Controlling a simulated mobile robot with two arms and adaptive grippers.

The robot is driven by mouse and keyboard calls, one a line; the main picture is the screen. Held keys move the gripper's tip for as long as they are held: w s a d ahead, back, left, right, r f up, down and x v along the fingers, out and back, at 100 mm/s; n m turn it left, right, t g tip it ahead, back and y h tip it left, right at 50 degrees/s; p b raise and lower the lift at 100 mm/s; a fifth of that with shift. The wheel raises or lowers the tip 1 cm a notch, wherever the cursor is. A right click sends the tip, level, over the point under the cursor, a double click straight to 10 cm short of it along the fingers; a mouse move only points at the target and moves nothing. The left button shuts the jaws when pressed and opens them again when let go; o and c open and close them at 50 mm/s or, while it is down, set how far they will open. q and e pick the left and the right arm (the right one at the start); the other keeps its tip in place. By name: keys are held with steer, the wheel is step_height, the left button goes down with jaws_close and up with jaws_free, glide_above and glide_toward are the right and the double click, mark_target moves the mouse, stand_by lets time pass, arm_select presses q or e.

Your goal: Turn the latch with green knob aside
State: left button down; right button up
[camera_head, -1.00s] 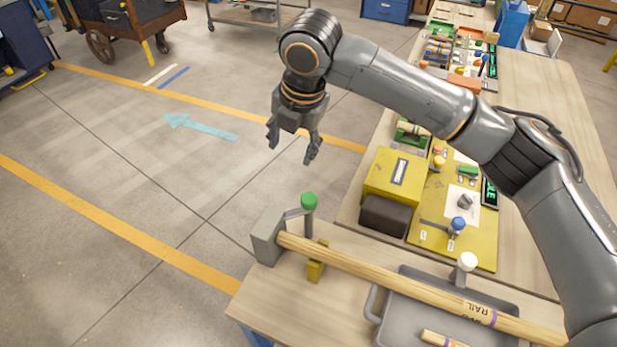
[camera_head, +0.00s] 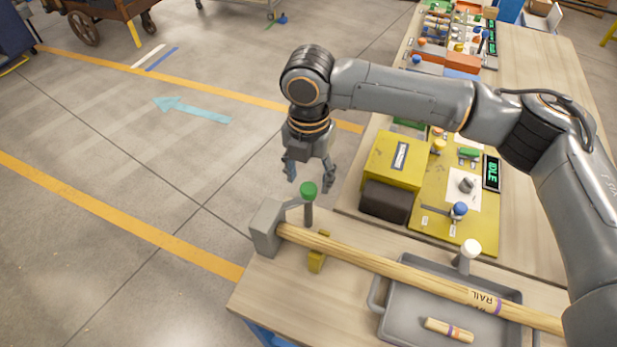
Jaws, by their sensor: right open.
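The green knob (camera_head: 308,190) stands on top of a dark upright post at the end of a grey latch arm (camera_head: 292,203). The latch arm joins a grey block (camera_head: 266,228) at the left end of the wooden rail (camera_head: 385,265). My right gripper (camera_head: 309,181) is open and empty, pointing down. In the picture its fingers sit on either side of the knob, slightly above and apparently behind it; I cannot tell the exact height gap. My left gripper is not in view.
A grey tray (camera_head: 372,305) with a short wooden piece (camera_head: 449,330) lies under the rail. A white knob (camera_head: 470,249) stands by the rail. A yellow box (camera_head: 395,160) and dark block (camera_head: 387,201) stand behind.

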mark_target(293, 199)
steer(key=shift+f, duration=1.3)
jaws_close()
